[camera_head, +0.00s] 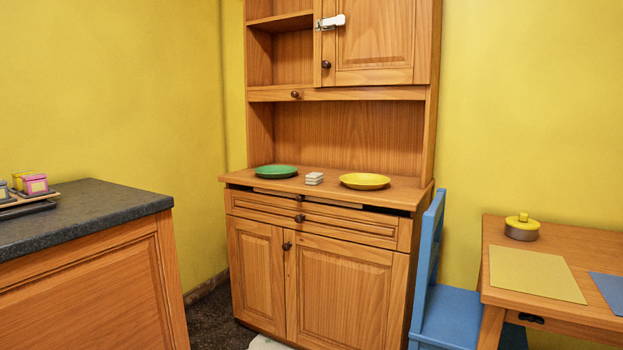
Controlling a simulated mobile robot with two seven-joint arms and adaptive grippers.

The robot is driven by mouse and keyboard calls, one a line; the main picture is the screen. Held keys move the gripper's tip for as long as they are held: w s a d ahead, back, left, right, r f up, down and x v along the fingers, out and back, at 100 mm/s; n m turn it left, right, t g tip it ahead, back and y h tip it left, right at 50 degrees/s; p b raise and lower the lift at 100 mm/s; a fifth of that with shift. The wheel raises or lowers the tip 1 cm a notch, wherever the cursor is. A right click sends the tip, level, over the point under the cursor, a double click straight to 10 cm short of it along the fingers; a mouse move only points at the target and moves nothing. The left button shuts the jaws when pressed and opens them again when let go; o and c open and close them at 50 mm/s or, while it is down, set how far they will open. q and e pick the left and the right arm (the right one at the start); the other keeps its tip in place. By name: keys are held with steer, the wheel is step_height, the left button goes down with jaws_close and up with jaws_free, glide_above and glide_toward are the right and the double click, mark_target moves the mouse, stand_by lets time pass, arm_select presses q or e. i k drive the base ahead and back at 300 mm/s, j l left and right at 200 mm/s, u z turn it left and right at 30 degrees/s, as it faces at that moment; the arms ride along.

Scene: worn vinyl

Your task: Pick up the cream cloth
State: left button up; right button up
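A small pale, layered stack, which looks like the folded cream cloth (314,178), lies on the wooden hutch's counter (330,193). It sits between a green plate (276,171) on its left and a yellow plate (365,181) on its right, apart from both. It is too small to make out its weave. Neither of my grippers is in view.
A dark-topped cabinet (90,205) with a tray of small colourful boxes (34,184) stands at left. A blue chair (445,310) stands right of the hutch, beside a wooden table (560,235) with a lidded pot (522,228) and mats. Dark floor shows between.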

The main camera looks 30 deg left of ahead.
mark_target(314, 178)
steer(key=i+j, duration=0.2)
steer(key=j, duration=0.15)
steer(key=i+j, duration=0.2)
steer(key=j, duration=0.15)
steer(key=i+j, duration=0.15)
steer(key=j, duration=0.2)
